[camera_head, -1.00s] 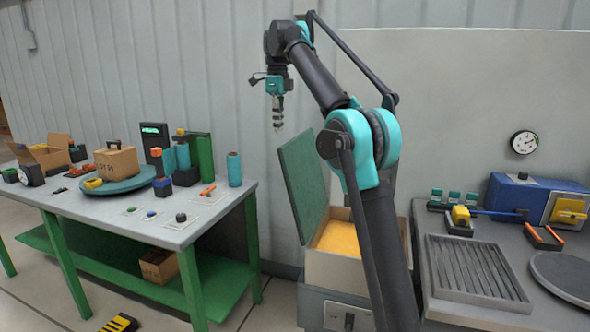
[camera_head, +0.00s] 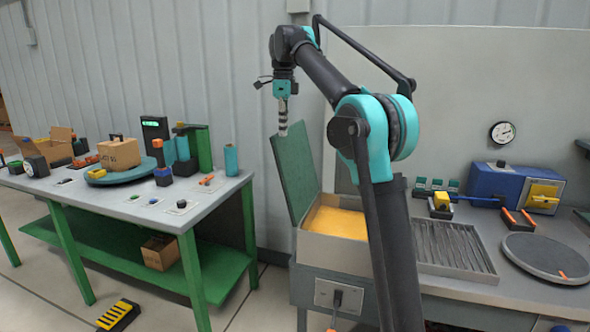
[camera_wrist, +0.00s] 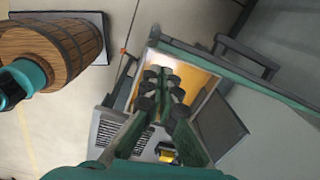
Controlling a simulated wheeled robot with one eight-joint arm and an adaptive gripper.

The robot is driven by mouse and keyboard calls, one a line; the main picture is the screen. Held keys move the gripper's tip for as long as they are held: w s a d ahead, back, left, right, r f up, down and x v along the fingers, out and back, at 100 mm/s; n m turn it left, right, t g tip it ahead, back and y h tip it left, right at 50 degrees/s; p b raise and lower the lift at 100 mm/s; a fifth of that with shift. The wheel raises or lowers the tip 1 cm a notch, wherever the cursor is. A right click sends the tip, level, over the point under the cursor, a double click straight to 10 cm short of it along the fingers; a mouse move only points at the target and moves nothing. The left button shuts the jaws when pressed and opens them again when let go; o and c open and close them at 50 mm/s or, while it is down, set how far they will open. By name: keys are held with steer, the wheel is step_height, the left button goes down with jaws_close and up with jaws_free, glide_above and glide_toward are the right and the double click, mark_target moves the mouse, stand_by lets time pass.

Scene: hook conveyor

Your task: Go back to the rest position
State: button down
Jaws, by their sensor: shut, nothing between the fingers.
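My gripper (camera_head: 283,131) hangs pointing down from the raised arm, at the upper edge of the box's green lid in the head view. Its fingers (camera_wrist: 163,92) look closed together and empty in the wrist view. I cannot tell from the head view whether it is in front of the lid or above it. The open box (camera_head: 335,250) has a yellow inside (camera_head: 335,221), and its green lid (camera_head: 297,178) stands up at the left. The box's yellow inside also shows behind the fingers in the wrist view (camera_wrist: 197,78).
A green-legged table (camera_head: 130,205) with cartons and parts stands at the left. At the right, a grey bench carries a ribbed tray (camera_head: 455,250), a blue machine (camera_head: 500,183) and a round dark plate (camera_head: 548,258). A wooden barrel (camera_wrist: 75,45) shows in the wrist view.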

steer(key=s+d+f+n+t, duration=0.1)
steer(key=s+d+f+n, duration=0.5)
steer(key=f, duration=0.4)
steer(key=s+d+f+n+t, duration=0.1)
steer(key=s+d+f+n, duration=0.25)
steer(key=d+f, duration=0.5)
steer(key=s+d+f+n+t, duration=0.1)
steer(key=s+d+f+n, duration=0.3)
steer(key=s+f, duration=0.7)
steer(key=s+d+f+n, duration=0.4)
steer(key=s+f+n, duration=0.2)
steer(key=s+f, duration=0.6)
steer(key=shift+s+d+f+t, duration=0.15)
steer(key=shift+s+f+t, duration=0.2)
steer(key=shift+s, duration=0.65)
